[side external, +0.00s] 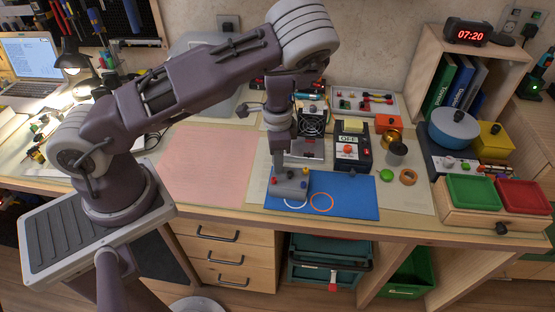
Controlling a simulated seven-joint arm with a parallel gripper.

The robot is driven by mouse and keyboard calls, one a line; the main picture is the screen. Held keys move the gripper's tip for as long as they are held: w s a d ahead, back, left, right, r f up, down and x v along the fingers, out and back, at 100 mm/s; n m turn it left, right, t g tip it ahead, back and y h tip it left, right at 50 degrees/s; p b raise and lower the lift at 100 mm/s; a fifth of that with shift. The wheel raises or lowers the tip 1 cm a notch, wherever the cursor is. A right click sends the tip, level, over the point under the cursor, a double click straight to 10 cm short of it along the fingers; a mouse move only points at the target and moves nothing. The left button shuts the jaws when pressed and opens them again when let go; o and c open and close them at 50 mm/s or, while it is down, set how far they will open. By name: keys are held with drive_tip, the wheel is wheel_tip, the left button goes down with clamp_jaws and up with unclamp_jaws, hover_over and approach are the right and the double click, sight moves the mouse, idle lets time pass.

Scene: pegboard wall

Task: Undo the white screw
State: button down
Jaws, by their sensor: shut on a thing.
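A grey block (289,188) sits on a blue mat (355,190) at the middle of the bench. A red screw (275,181), a blue screw (303,184) and a yellow screw (306,171) show on it. My gripper (283,174) points down at the back left of the block's top. Its fingers are shut on the white screw there, which they hide almost wholly. I cannot tell how far the screw stands out. A white ring (295,205) and an orange ring (321,202) are marked on the mat, in front of the block.
A dark box labelled OFF (352,146) stands behind right of the mat, with a fan unit (313,122) beside it. Green (472,192) and red (522,195) trays stand at the right. A pink mat (208,160) lies clear at the left.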

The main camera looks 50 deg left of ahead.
idle(0.3)
drive_tip(key=c, duration=1.4)
unclamp_jaws()
drive_tip(key=shift+c, duration=0.2)
drive_tip(key=shift+r, duration=0.1)
wheel_tip(320, 180, up, 7)
drive_tip(key=shift+f, duration=0.1)
